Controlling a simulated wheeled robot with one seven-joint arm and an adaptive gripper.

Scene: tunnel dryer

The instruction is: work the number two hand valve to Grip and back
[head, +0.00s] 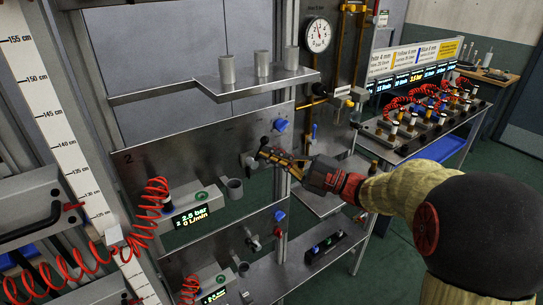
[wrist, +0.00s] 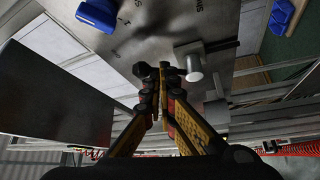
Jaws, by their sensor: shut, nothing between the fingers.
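The panel marked 2 (head: 205,150) carries the hand valve. The valve's grey round body (head: 249,162) is at the panel's right part; a grey cylinder (wrist: 193,66) beside the fingers in the wrist view looks like the same part. My gripper (head: 266,154) reaches in from the right, with its fingertips at the valve. In the wrist view my gripper (wrist: 160,80) is shut, with nothing visible held between the fingers.
A blue knob (head: 281,125) sits just above the valve. A shelf with grey cups (head: 262,63) juts out overhead. A display (head: 191,215) reading 2.5 bar, 0 L/min and a red coiled hose (head: 155,205) are left. A similar panel lies below.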

